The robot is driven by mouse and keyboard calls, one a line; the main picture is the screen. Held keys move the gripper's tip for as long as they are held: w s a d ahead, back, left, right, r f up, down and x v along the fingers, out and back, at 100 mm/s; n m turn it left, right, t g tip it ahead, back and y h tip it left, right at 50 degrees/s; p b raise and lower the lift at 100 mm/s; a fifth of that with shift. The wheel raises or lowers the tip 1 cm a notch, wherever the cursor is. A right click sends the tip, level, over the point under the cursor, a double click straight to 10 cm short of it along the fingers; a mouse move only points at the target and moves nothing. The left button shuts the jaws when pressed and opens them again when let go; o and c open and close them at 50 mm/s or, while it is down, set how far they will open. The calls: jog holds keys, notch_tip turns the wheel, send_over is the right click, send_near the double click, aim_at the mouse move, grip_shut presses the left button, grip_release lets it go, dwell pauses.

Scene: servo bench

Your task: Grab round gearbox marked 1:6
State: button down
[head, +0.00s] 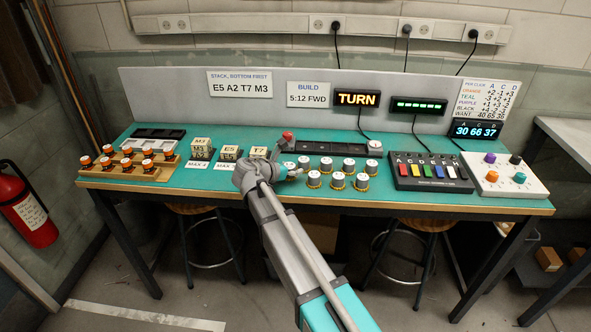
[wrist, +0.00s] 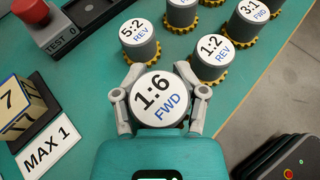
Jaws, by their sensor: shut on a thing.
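The round gearbox marked 1:6 FWD (wrist: 159,98) has a white top and sits between the two fingers of my gripper (wrist: 159,104) in the wrist view. The fingers press on its left and right sides. I cannot tell whether its base touches the bench.
Just beyond it stand gearboxes marked 5:2 REV (wrist: 139,40) and 1:2 REV (wrist: 211,56). A red button on a TEST box (wrist: 45,22) is at upper left. A MAX 1 card (wrist: 46,146) and a block (wrist: 22,104) lie left. The bench's front edge is close.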

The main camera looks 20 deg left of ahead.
jog(key=s+d+r+p, duration=0.6)
jog(key=s+r+p, duration=0.3)
jog(key=s, duration=0.3)
jog(key=shift+s+d+r, duration=0.15)
jog(key=shift+d+r, duration=0.25)
jog(key=shift+r, duration=0.15)
